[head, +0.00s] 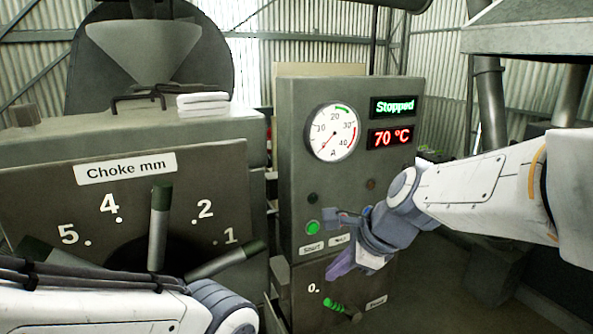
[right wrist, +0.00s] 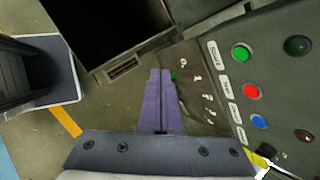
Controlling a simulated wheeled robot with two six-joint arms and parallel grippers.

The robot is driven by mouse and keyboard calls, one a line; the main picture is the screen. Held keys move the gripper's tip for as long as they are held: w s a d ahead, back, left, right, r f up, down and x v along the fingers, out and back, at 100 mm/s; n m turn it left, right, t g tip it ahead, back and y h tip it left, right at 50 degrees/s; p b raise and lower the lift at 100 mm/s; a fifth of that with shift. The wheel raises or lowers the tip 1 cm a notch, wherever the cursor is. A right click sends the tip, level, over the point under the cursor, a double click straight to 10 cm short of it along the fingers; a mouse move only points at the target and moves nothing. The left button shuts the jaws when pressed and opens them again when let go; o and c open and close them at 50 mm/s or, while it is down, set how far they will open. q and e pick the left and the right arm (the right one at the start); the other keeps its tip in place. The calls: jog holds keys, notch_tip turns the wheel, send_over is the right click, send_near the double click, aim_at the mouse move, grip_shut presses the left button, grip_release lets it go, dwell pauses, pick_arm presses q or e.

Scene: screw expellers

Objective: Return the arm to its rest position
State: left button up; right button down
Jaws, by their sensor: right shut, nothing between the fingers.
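My right arm (head: 490,190) reaches in from the right across the front of the grey control cabinet (head: 293,160). My right gripper (head: 342,262) is shut and empty, in front of the cabinet's lower part, near the label row. In the right wrist view its purple fingers (right wrist: 160,78) lie together with nothing between them. My left arm (head: 90,310) crosses the lower left corner. Its gripper is out of view.
The cabinet bears a gauge (head: 333,132), a "Stopped" display (head: 394,107), a 70 °C display (head: 391,137) and a green button (head: 312,227). A green-handled lever (head: 334,304) is below. The choke panel (head: 80,190) with levers stands left. The wrist view shows red (right wrist: 251,91) and blue (right wrist: 259,122) buttons.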

jog(key=s+a+f+n+g+h, duration=0.1)
jog(key=s+f+n, duration=0.3)
jog(key=s+n, duration=0.3)
jog(key=s+a+f+n+g+h+b, duration=0.1)
jog(key=s+f+n+g, duration=0.1)
jog(key=s+n, duration=0.5)
jog(key=s+a+f+n+g+h+b, duration=0.1)
jog(key=s+f+n, duration=0.4)
jog(key=s+n, duration=0.3)
jog(key=n, duration=0.4)
jog(key=shift+a+f+n+g+h, duration=0.3)
jog(key=shift+f+n+g, duration=0.05)
jog(key=shift+n+g, duration=0.05)
jog(key=shift+s, duration=0.1)
